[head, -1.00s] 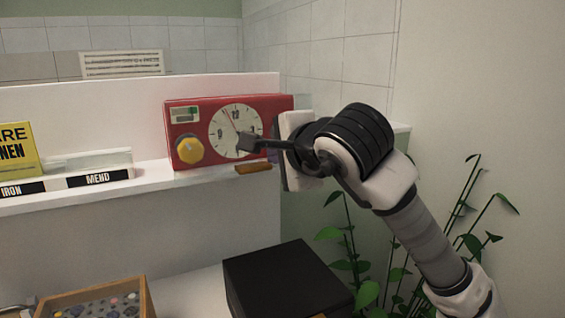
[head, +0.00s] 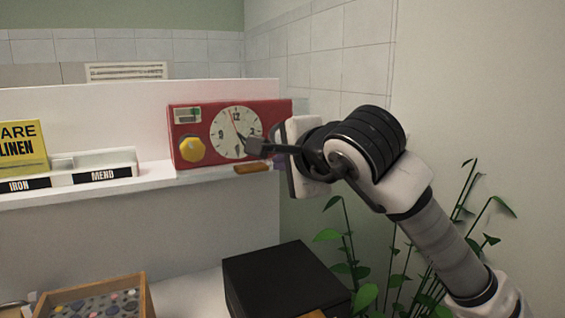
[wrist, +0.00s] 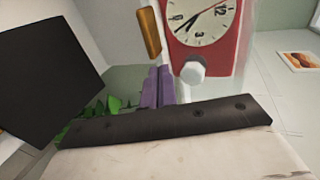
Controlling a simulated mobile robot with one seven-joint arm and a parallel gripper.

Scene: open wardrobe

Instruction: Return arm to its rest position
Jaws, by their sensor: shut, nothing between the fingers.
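My gripper (head: 252,145) is at the end of my raised arm, in front of the right part of a red clock box (head: 187,121) in the head view. It is shut and empty. From this angle its tip overlaps the clock's dial (head: 228,142); I cannot tell how far apart they are. The box has a yellow knob (head: 192,149) at its lower left. In the wrist view the red box (wrist: 183,51) shows near the top with a pale knob (wrist: 193,71) below the dial. A purple piece (wrist: 152,94) stands beside it there.
The box stands on a white shelf (head: 150,172) with IRON and MEND labels and a yellow sign (head: 22,150). An orange-brown bar (head: 253,168) lies at the shelf edge. Below are a black box (head: 285,280) and a wooden tray (head: 140,283) of small pieces. Plants (head: 350,245) stand at right.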

